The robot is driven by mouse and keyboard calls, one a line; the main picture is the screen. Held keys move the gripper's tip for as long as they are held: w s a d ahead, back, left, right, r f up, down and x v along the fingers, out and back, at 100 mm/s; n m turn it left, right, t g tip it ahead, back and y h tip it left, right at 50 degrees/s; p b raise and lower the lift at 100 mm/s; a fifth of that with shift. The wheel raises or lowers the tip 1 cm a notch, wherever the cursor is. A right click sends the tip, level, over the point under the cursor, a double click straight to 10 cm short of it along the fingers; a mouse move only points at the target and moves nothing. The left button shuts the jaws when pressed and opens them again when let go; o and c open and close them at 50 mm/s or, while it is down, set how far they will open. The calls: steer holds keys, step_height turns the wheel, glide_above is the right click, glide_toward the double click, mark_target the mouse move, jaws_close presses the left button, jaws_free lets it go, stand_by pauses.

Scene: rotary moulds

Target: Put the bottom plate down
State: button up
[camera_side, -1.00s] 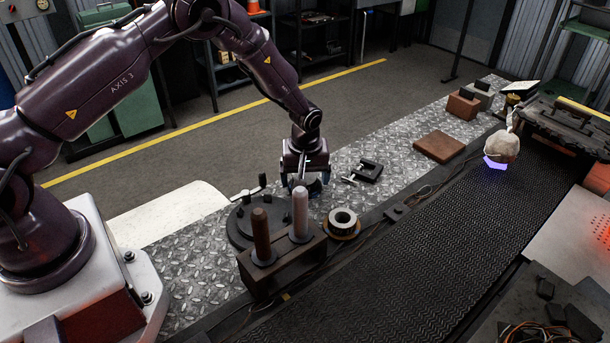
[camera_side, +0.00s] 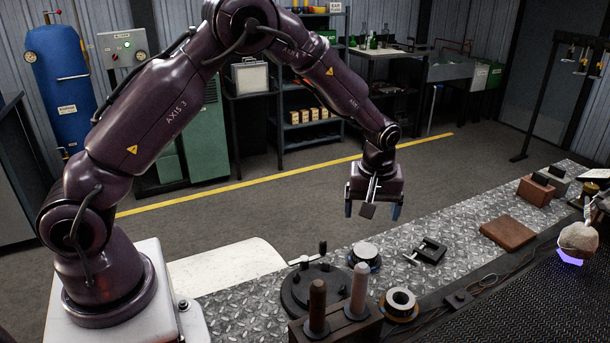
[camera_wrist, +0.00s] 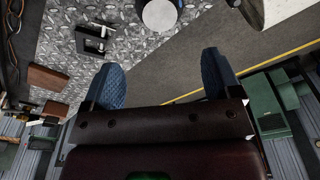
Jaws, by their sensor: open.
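A round piece with a pale metal top (camera_side: 365,251), which looks like the bottom plate, lies flat on the diamond-plate bench (camera_side: 450,232). It sits just behind and right of the dark round turntable (camera_side: 298,291). The wrist view shows the pale disc (camera_wrist: 160,14) at the top edge, partly cut off. My gripper (camera_side: 372,211) is above the bench and clear of the disc, with a gap below its fingers. In the wrist view my gripper (camera_wrist: 161,62) has its two blue fingers wide apart with nothing between them.
A pale ring with a dark hole (camera_side: 401,296) lies right of two upright pegs (camera_side: 317,303) on a block. A small black clamp (camera_side: 428,251) lies right of the disc. A flat brown block (camera_side: 508,232) lies farther right. Bare bench shows between the clamp and block.

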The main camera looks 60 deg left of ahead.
steer(key=s+d+r+m+t+h, duration=0.2)
steer(key=s+r+m, duration=0.5)
steer(key=s+r, duration=1.2)
steer(key=s+r+m+t, duration=0.2)
steer(key=s+m, duration=0.2)
steer(key=s, duration=0.4)
steer(key=shift+t+y, duration=0.4)
steer(key=shift+d+r, duration=0.1)
steer(key=shift+r, duration=0.05)
